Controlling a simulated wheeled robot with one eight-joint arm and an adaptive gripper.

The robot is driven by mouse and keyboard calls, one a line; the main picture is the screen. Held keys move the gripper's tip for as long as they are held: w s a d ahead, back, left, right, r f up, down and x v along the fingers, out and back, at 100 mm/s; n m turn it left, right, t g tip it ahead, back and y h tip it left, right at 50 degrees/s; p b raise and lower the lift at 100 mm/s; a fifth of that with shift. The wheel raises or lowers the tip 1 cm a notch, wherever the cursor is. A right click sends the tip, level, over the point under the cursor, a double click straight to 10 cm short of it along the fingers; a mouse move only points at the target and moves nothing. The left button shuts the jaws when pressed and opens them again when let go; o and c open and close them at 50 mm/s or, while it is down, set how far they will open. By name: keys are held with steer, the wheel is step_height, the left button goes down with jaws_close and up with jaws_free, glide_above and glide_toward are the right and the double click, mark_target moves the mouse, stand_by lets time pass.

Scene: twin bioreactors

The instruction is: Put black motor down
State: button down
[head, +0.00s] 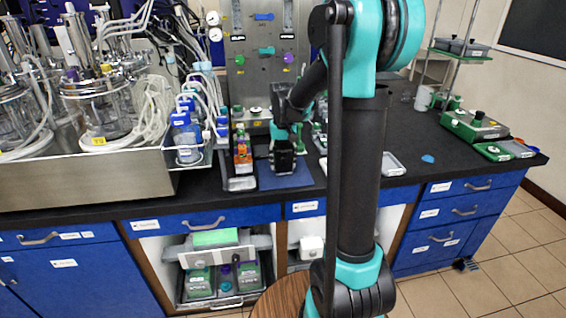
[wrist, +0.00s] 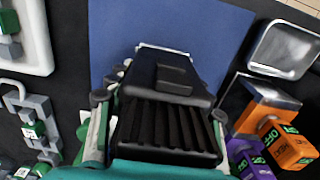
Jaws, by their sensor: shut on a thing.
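The black motor (wrist: 168,115) fills the middle of the wrist view, with ribs on its near part and a raised block on top. My gripper (wrist: 158,118) is shut on it, one finger along each side. In the head view the motor (head: 283,158) shows as a dark block below my gripper (head: 283,143), over the blue mat (head: 288,180). The blue mat (wrist: 225,35) also lies beyond the motor in the wrist view. I cannot tell whether the motor's underside touches the mat.
An orange and purple part (wrist: 270,125) stands close by, beside a metal tray (wrist: 285,47); the orange part (head: 242,155) is left of the mat in the head view. A white tray with grey and green parts (wrist: 40,65) lies on the other side. Bioreactors (head: 95,105) stand at left.

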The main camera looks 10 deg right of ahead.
steer(key=shift+f, duration=0.2)
steer(key=c, duration=0.6)
jaws_free()
steer(key=shift+c, duration=0.2)
